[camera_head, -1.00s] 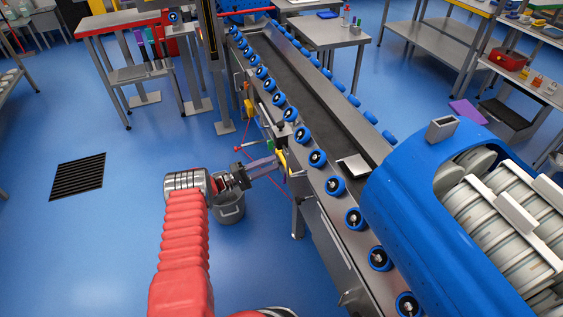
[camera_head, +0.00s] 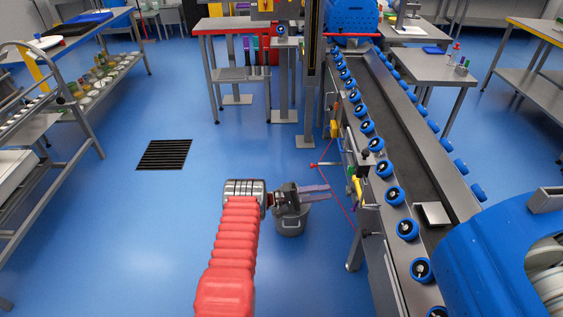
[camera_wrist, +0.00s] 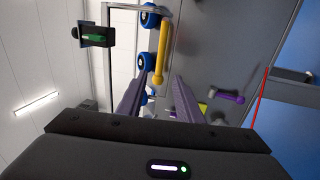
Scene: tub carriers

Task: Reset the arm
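My red-sleeved arm reaches forward over the blue floor in the head view. The fingertips point towards the conveyor's side, where a yellow handle (camera_wrist: 161,50) and a purple handle (camera_wrist: 229,97) show.
The conveyor (camera_head: 404,150), edged with blue rollers, runs along the right. A blue drum machine (camera_head: 500,260) stands at the lower right. A rack (camera_head: 80,125) is at the left. Open floor with a black grate (camera_head: 164,154) lies between.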

